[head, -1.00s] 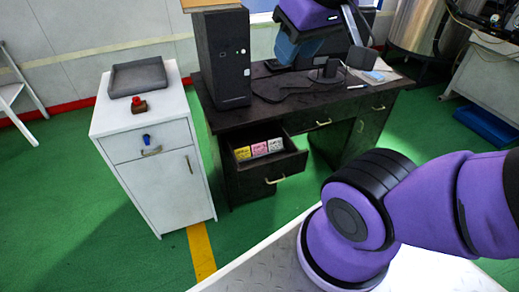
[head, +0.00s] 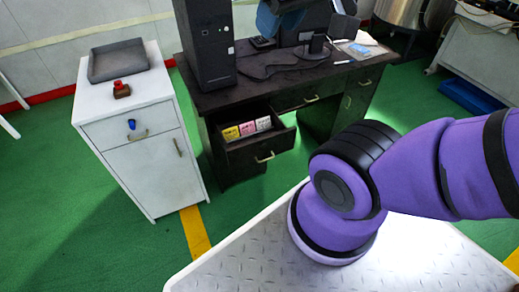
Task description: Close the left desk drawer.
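The left desk drawer (head: 262,153) is pulled open from the dark desk (head: 300,90). It holds small yellow, pink and white boxes (head: 248,128). A metal handle (head: 265,157) is on its front face. My purple arm shows at the right, with its base on my plated platform.
A white cabinet (head: 150,165) stands left of the desk, with a grey tray (head: 118,60) and a red button box (head: 121,89) on top. A computer tower (head: 207,45) and a monitor stand (head: 312,53) are on the desk. Green floor lies in front.

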